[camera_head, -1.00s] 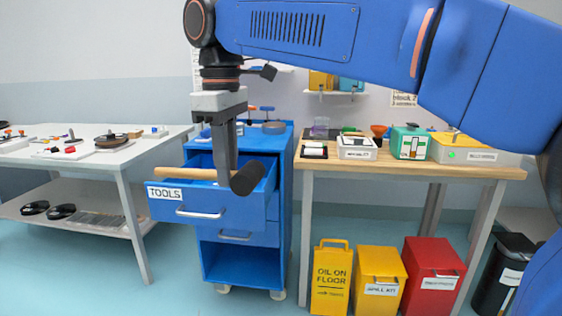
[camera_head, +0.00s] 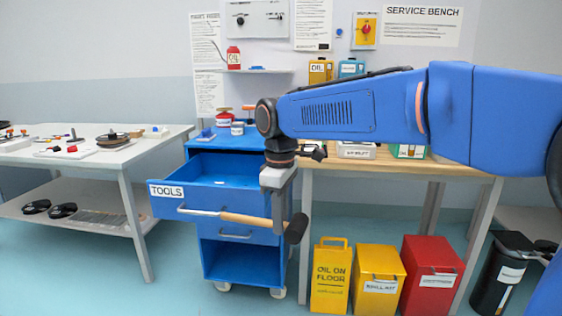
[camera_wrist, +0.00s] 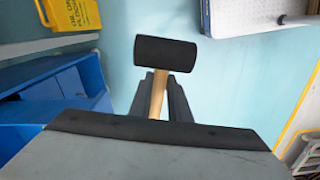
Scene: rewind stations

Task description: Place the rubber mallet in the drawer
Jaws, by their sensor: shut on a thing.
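The rubber mallet has a black head (camera_head: 296,228) and a light wooden handle (camera_head: 245,219). My gripper (camera_head: 279,222) is shut on the handle close to the head. In the head view the mallet lies level across the front of the open TOOLS drawer (camera_head: 168,207), with its head to the right, beyond the blue cabinet's side. In the wrist view the mallet head (camera_wrist: 165,53) shows beyond the fingers, with blue floor behind it. The drawer is pulled out, and its visible inside is mostly empty. The gap between mallet and drawer front is hard to judge.
The blue cabinet (camera_head: 245,262) has a closed drawer and an open lower bay. Cans stand on its top. A wooden bench (camera_head: 385,164) is to the right, with a yellow floor sign (camera_head: 331,278) and bins below. A white table (camera_head: 130,152) stands left.

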